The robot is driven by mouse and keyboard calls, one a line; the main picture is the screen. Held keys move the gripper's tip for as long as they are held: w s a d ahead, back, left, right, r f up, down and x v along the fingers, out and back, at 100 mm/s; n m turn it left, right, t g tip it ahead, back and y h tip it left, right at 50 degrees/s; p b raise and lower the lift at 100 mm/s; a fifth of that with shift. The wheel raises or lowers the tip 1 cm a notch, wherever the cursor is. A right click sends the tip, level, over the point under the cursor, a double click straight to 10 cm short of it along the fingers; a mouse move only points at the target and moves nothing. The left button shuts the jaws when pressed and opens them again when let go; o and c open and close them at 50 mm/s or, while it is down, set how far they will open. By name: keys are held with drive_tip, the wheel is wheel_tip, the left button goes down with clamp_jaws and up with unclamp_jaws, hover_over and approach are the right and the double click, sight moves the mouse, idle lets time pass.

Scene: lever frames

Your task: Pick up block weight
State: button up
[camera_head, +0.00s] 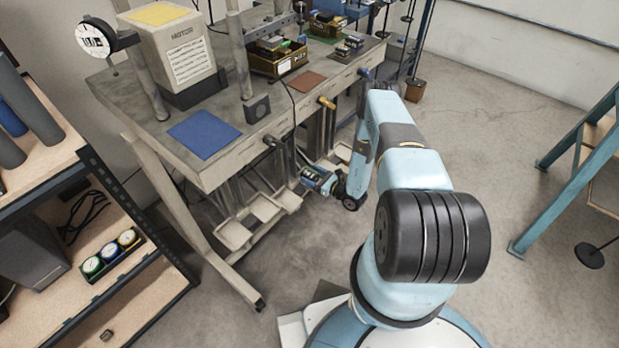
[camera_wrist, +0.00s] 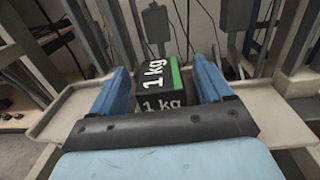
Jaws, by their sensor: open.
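A black block weight (camera_wrist: 154,72) with white "1 kg" markings and a green band shows in the wrist view, between and beyond my fingers. It is over or on a pale tray (camera_wrist: 70,112); its lower part is partly hidden by my gripper's crossbar. My gripper (camera_wrist: 160,80) is open, with one blue finger on each side of the block. I cannot tell whether either finger touches it. In the head view my gripper (camera_head: 309,178) is low beside the workbench's front, near the hanging trays. I cannot make out the block there.
The workbench (camera_head: 180,125) overhangs the trays, with lever handles along its front edge. Several pale trays (camera_head: 234,234) hang below on thin bars. A shelf rack (camera_head: 110,185) stands at left. A blue-framed stand (camera_head: 560,165) is at right. The floor between is mostly clear.

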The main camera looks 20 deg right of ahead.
drive_tip(key=shift+c, duration=0.4)
clamp_jaws()
idle(0.4)
